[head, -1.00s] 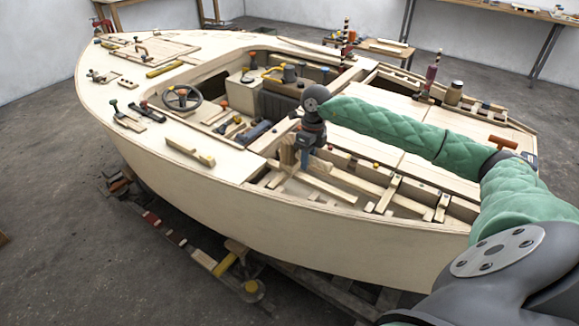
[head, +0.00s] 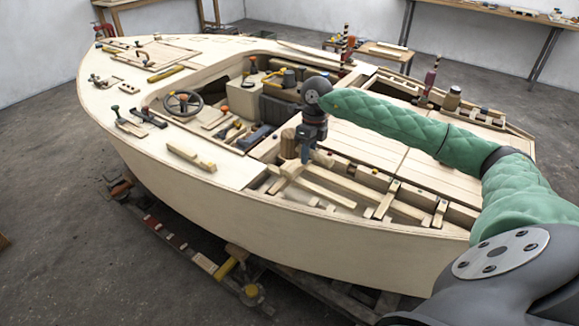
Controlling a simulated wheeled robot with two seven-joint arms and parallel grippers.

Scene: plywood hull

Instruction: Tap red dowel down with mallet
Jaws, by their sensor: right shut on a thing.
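My right gripper (head: 306,153) points down over the open cockpit edge of the plywood hull, at the end of my green-sleeved arm. It is shut on the mallet, whose brown wooden head (head: 289,145) shows just left of the fingers. The handle is mostly hidden by the gripper. Small coloured dowel ends stand along the wooden rail right of the gripper; they are too small to tell the red dowel surely. I cannot tell whether the mallet touches a dowel. My left gripper is out of view.
The plywood hull (head: 200,190) fills the middle. A steering wheel (head: 183,103) and loose tools lie left of the gripper. Wooden slats (head: 335,190) and open bays lie below and right of it. A grey box-like block (head: 255,137) sits close on the left.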

